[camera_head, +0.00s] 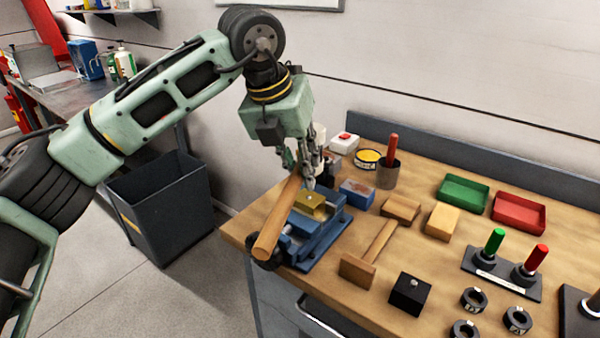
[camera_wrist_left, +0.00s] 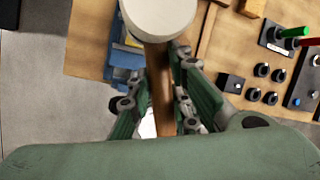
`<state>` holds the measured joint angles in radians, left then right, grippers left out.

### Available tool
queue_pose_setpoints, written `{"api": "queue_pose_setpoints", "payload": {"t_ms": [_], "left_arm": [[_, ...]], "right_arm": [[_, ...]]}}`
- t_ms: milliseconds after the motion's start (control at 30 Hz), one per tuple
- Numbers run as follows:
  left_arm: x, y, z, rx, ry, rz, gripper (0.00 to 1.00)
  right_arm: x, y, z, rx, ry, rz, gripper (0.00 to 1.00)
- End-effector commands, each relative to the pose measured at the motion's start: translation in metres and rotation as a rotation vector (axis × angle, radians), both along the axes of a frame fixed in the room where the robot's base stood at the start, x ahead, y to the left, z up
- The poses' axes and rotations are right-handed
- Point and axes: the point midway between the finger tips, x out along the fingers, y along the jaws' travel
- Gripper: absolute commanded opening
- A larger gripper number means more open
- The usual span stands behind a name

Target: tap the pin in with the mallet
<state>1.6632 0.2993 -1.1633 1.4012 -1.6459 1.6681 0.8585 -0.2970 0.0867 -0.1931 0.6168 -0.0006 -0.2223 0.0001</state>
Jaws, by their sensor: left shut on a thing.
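My left gripper (camera_head: 303,176) is shut on the wooden handle of a mallet (camera_head: 275,222) and holds it above the blue vise (camera_head: 330,240). The handle slants toward the bench's front edge. In the left wrist view the gripper (camera_wrist_left: 163,80) has the brown handle between its fingers, with the mallet's pale round head (camera_wrist_left: 160,14) at the top. In the head view the head is mostly hidden behind the fingers. The vise holds a brass-coloured block (camera_head: 312,209); a small grey pin (camera_head: 309,197) seems to stand on it. How deep it sits cannot be told. My right gripper is not in view.
A wooden T-shaped mallet (camera_head: 371,256) and a black block (camera_head: 410,294) lie right of the vise. Wooden blocks (camera_head: 442,221), green (camera_head: 463,194) and red (camera_head: 519,212) trays, and a peg stand (camera_head: 500,272) are farther right. A dark bin (camera_head: 165,215) stands left of the bench.

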Motion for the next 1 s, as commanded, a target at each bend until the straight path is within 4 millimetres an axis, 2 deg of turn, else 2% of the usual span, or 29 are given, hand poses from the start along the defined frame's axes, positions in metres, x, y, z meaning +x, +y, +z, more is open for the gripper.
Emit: {"api": "queue_pose_setpoints", "payload": {"t_ms": [33,567,667,800,867,1000], "left_arm": [[0.000,0.000,0.008,-0.001,-0.002,0.000,0.00],[0.001,0.000,0.002,-0.011,0.005,-0.001,0.00],[0.001,0.000,-0.011,-0.011,0.006,0.000,0.00],[0.001,0.001,-0.045,-0.010,0.007,0.000,0.00],[0.001,0.001,-0.061,-0.010,0.007,0.000,0.00],[0.001,0.001,-0.088,-0.012,0.004,0.000,0.00]], "right_arm": [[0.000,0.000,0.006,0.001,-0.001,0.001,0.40],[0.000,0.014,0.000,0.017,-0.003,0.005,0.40],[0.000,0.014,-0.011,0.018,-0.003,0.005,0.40],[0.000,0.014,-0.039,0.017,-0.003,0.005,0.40],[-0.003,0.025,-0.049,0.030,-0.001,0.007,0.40],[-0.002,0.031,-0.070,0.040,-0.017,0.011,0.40]]}}
